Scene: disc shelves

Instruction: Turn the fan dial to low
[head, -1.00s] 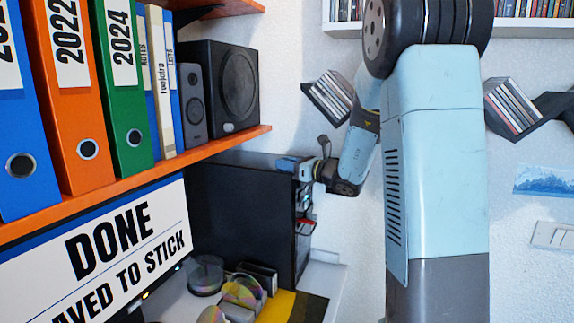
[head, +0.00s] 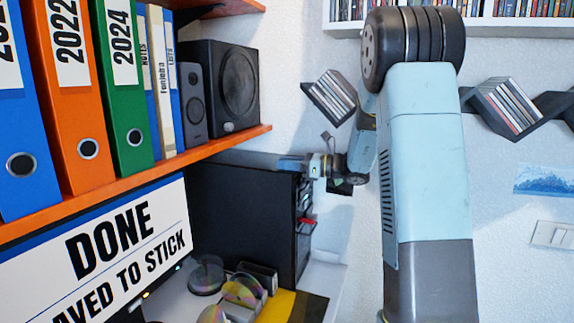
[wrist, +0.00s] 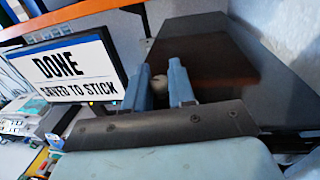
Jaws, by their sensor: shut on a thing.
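The black computer tower (head: 245,210) stands under the orange shelf in the head view. My gripper (head: 290,165) is at the upper front edge of the tower. In the wrist view, my gripper (wrist: 160,82) has its two blue fingers on either side of a small round greyish knob, the fan dial (wrist: 158,85), and is shut on it. The tower (wrist: 205,55) rises just beyond the fingers. In the head view the dial is hidden, and no setting mark on it can be read.
A red stick (head: 306,221) juts from the tower's front below my gripper. The monitor (head: 110,250) reads "DONE, SAVED TO STICK". The orange shelf (head: 215,148) with binders and a speaker (head: 222,85) hangs above. Discs (head: 242,290) lie on the desk.

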